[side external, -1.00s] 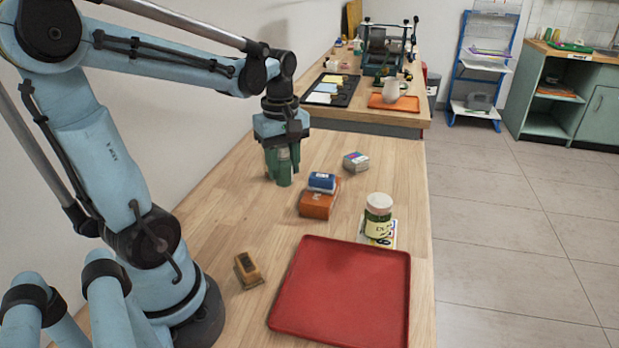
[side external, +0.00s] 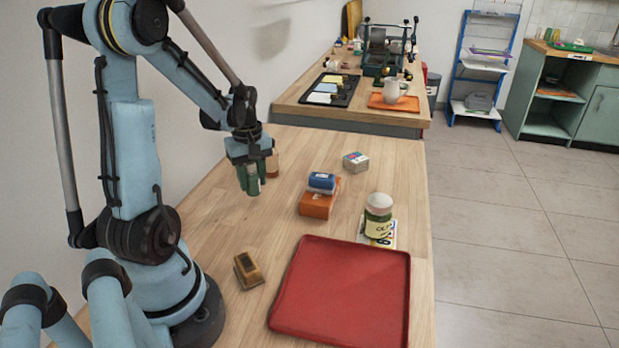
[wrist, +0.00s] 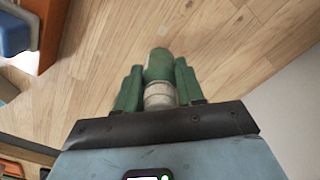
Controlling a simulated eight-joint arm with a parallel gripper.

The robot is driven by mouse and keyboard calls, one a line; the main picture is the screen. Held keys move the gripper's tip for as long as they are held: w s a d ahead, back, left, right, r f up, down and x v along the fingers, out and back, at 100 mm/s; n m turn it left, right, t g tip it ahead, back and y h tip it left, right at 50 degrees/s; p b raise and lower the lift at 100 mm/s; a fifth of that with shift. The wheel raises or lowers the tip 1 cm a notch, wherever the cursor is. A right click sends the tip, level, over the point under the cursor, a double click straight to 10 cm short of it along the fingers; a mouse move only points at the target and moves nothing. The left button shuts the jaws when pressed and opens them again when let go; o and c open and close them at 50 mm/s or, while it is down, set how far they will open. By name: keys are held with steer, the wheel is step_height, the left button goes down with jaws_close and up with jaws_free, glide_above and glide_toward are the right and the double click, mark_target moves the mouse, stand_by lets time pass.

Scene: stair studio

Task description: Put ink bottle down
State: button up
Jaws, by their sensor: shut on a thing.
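The ink bottle (wrist: 158,66) is green with a pale band, seen between my gripper's fingers in the wrist view. My gripper (wrist: 158,85) is shut on it. In the side view my gripper (side external: 250,178) points down over the left part of the wooden table, and the green bottle (side external: 253,186) hangs between the green fingers. The fingers partly cover it. I cannot tell whether its base touches the table or is just above it.
A brown-orange bottle (side external: 273,162) stands close behind my gripper. A stamp-like block (side external: 249,270) and red tray (side external: 345,290) are nearer. Wood between is clear.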

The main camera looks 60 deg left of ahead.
steer(key=shift+f, duration=1.1)
steer(key=shift+f, duration=0.1)
steer(key=o, duration=1)
